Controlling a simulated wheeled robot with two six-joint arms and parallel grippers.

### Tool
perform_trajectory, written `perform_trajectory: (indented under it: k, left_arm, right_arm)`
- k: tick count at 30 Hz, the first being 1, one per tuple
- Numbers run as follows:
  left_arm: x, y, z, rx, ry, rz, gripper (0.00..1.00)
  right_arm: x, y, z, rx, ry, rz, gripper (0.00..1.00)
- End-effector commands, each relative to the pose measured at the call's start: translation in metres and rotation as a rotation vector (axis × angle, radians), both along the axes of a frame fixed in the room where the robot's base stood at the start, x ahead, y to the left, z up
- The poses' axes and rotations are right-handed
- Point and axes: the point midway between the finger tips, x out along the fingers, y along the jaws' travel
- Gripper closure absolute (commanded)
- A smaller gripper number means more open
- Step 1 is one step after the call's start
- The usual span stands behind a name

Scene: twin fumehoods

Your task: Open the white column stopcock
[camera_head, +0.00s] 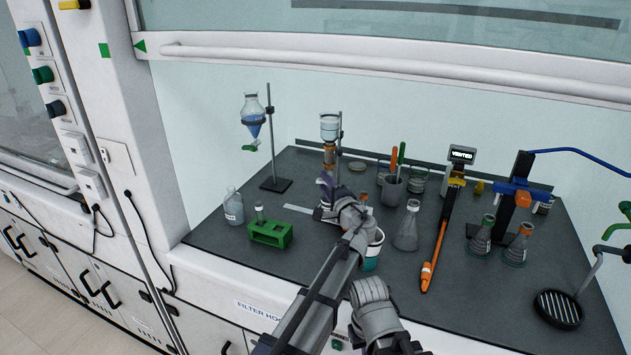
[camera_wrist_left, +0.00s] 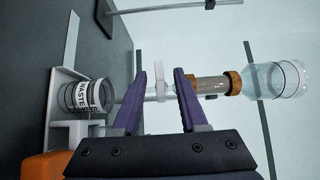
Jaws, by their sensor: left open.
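The glass column (camera_head: 329,152) with brown filling stands clamped upright on a stand at the back middle. In the left wrist view, which is turned sideways, the column (camera_wrist_left: 211,85) leads to its narrow tip and the white stopcock (camera_wrist_left: 159,66). My left gripper (camera_head: 326,183) is below the column in the head view. Its purple fingers (camera_wrist_left: 160,76) are open, and the stopcock appears in the gap between their tips. I cannot tell whether either finger touches it. A beaker labelled WASTE (camera_wrist_left: 88,95) is past the column's tip. My right gripper does not show.
A separating funnel (camera_head: 253,120) on a stand and a green rack (camera_head: 270,233) are to the left. A pen holder (camera_head: 393,190), a flask (camera_head: 407,228) and an orange-handled tool (camera_head: 434,250) are to the right. Bare bench shows between the rack and funnel stand.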

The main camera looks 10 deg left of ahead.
Motion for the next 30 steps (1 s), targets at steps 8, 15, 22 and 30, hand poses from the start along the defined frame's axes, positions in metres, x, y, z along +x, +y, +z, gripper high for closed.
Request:
perform_trajectory:
  k: [8, 15, 22, 30]
  left_arm:
    - [0.0042, -0.0011, -0.0001, 0.000, 0.000, -0.001, 0.57]
    - [0.0042, -0.0010, -0.0001, 0.000, 0.000, -0.001, 0.77]
    - [0.0040, -0.0010, -0.0001, 0.000, 0.000, -0.001, 1.00]
    - [0.0040, -0.0010, -0.0003, -0.001, 0.001, -0.001, 1.00]
  right_arm:
    - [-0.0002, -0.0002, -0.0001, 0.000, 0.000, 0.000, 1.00]
    - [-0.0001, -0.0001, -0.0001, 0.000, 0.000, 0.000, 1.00]
    - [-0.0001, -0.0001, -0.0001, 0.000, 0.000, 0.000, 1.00]
    - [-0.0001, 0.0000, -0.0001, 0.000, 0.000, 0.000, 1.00]
